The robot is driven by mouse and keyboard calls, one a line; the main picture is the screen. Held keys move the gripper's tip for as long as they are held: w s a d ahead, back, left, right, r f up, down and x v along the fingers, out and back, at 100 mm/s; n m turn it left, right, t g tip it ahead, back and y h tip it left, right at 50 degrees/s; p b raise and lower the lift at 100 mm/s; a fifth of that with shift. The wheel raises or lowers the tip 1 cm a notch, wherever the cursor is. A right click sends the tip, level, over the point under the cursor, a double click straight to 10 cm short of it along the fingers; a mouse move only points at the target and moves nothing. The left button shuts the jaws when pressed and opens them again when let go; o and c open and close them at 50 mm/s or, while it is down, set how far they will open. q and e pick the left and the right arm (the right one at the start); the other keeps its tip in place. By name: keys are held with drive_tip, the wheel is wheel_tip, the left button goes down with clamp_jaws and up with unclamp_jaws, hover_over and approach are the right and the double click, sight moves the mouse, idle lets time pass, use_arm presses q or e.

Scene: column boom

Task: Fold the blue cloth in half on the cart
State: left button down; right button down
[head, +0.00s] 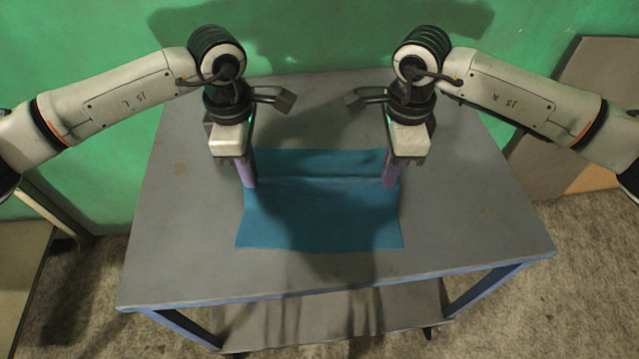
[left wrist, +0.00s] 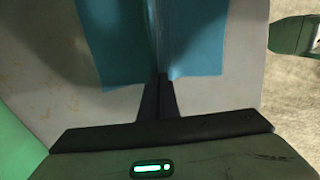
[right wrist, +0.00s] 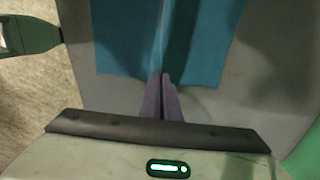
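The blue cloth (head: 320,218) lies on the cart's grey top, with a thin raised ridge running across it from left to right. My left gripper (head: 250,186) is at the left end of this ridge, its fingers close together on the cloth's edge. In the left wrist view, the ridge of the cloth (left wrist: 195,45) runs into the fingertips (left wrist: 162,78). My right gripper (head: 388,186) is at the right end of the ridge. In the right wrist view, its fingers (right wrist: 161,78) are nearly together with the cloth (right wrist: 125,45) pinched between the tips.
The cart top (head: 480,220) is bare around the cloth. A green wall (head: 330,35) stands behind it. A lower shelf (head: 335,318) shows under the front edge. A brown panel (head: 600,75) leans at the right.

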use_arm(q)
drive_tip(key=shift+r+p, duration=0.3)
drive_tip(key=shift+r, duration=0.4)
use_arm(e)
drive_tip(key=shift+r, duration=0.65)
